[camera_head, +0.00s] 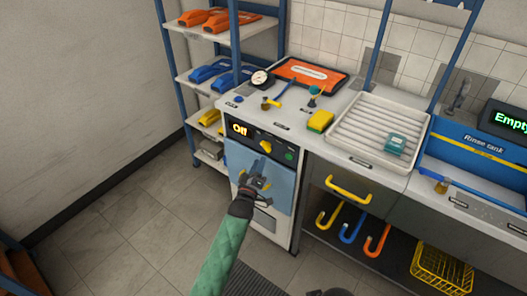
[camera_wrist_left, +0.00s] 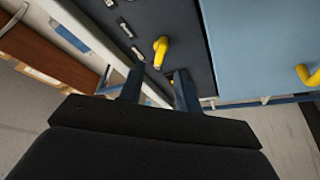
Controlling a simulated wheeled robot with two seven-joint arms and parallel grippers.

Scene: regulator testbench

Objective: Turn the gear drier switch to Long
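The gear drier (camera_head: 262,178) is a white cabinet with a light blue door and a dark control panel. Its display (camera_head: 240,129) reads "Off". The yellow switch (camera_head: 266,146) sits in the middle of the panel, tilted. The switch also shows in the left wrist view (camera_wrist_left: 161,50), just beyond the fingertips. My left gripper (camera_head: 257,168) is in front of the drier, just below the switch in the picture. In the wrist view its two fingers (camera_wrist_left: 157,76) are apart with nothing between them, and I see no contact with the switch.
A green button (camera_head: 289,156) is right of the switch. The worktop above holds a white tray (camera_head: 345,148) and a yellow sponge (camera_head: 320,121). The floor at left is clear.

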